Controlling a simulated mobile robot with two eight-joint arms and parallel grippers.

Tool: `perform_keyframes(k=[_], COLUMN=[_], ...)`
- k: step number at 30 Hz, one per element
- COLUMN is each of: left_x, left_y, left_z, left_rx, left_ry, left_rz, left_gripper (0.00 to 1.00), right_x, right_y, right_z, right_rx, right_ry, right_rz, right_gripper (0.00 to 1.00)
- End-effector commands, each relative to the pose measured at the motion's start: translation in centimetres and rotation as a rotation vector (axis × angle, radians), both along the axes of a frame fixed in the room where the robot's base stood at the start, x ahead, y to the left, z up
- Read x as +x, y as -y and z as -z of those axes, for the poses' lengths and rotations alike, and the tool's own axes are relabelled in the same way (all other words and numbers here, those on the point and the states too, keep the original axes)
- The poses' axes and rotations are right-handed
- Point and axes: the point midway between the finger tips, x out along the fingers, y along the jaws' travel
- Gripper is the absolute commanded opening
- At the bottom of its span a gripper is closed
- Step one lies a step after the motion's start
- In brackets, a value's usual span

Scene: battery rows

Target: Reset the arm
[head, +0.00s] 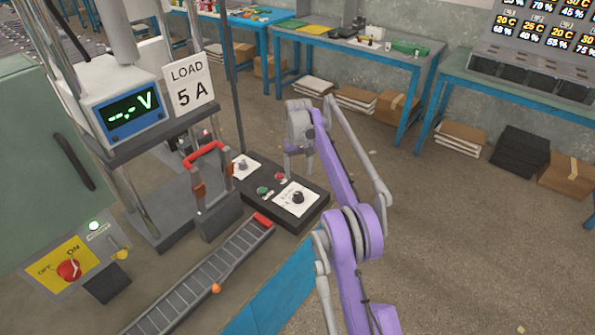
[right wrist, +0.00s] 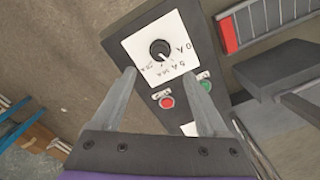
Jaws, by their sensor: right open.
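My right gripper (head: 298,172) is on the purple arm, with its fingers pointing down over a black control box (head: 308,217). In the right wrist view it is open, with nothing between its two grey fingers (right wrist: 162,76). The box has a white dial plate with a black knob (head: 298,197), which lies beyond the fingertips in the right wrist view (right wrist: 160,49). A red button (head: 279,176) and a green button (head: 262,190) sit on the box, and a second knob (head: 243,166) is at its far end. My left gripper is not in view.
A tester with a display (head: 131,112) and a "LOAD 5 A" sign (head: 188,84) stands left. A red-handled fixture (head: 205,154) and a conveyor (head: 200,282) are beside the box. Blue benches (head: 350,45) stand behind; the floor at right (head: 470,240) is mostly open.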

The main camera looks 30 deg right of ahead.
Motion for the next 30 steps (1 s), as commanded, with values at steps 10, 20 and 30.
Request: perform_keyframes(k=[10,20,30], left_x=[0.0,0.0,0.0], left_y=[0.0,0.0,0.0], left_z=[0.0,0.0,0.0], left_rx=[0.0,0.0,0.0], left_ry=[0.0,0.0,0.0], left_rz=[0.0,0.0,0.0], left_gripper=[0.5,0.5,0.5], right_x=[-0.2,-4.7,-15.3], right_y=[-0.5,-6.6,-13.5], right_z=[-0.6,-6.9,-9.9], right_rx=[-0.001,-0.028,-0.048], right_ry=[0.007,0.105,0.234], right_rz=[-0.004,-0.049,-0.103], right_gripper=[0.77,0.77,0.77])
